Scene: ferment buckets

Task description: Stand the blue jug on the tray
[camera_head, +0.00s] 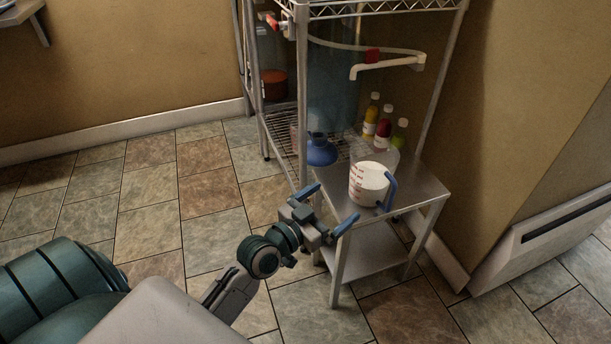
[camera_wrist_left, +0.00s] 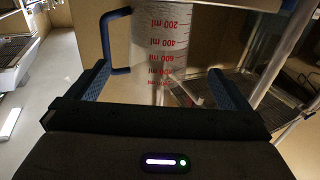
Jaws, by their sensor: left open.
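The jug (camera_head: 368,184) is a clear measuring jug with red marks, a blue handle and white contents. It stands upright on a small metal table (camera_head: 425,187). In the left wrist view the jug (camera_wrist_left: 160,45) shows at the top, beyond and between my fingers, with its handle to the left. My left gripper (camera_head: 328,208) is open and empty, in front of the table's near left corner, apart from the jug. It also shows in the left wrist view (camera_wrist_left: 160,78). I cannot make out a separate tray. My right gripper is not in view.
A wire rack (camera_head: 300,95) with a large clear bluish vessel (camera_head: 333,90) and a white pipe (camera_head: 390,63) rises behind. The tiled floor (camera_head: 150,200) at left is clear.

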